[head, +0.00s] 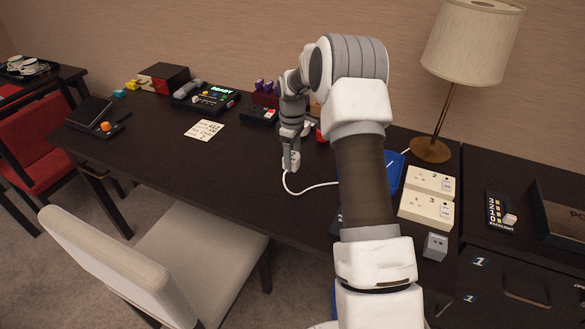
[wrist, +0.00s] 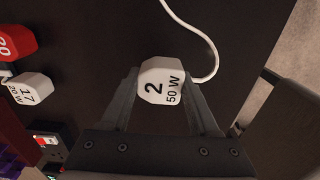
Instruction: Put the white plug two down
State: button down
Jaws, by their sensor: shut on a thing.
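The white plug two (wrist: 153,88), marked "2" and "50 W", is between the fingers of my gripper (wrist: 163,92) in the wrist view. My gripper is shut on it. In the head view my gripper (head: 291,162) points down over the middle of the dark desk, near its front edge. A white cord (head: 312,187) runs from the plug to the right and passes behind my arm. The plug is mostly hidden in the head view, and I cannot tell how far it is above the desk.
The dark desk (head: 155,135) is clear left of my gripper. A white card (head: 205,130) and a console with a "READY" display (head: 205,100) lie further left. Socket boxes (head: 426,208), a grey cube (head: 435,246) and a lamp (head: 432,151) stand right. A chair (head: 205,245) is in front.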

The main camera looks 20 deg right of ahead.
jog(key=shift+f, duration=1.85)
jog(key=shift+f+b, duration=0.1)
jog(key=shift+b, duration=0.2)
jog(key=shift+f, duration=0.15)
jog(key=shift+c, duration=0.6)
grip_release()
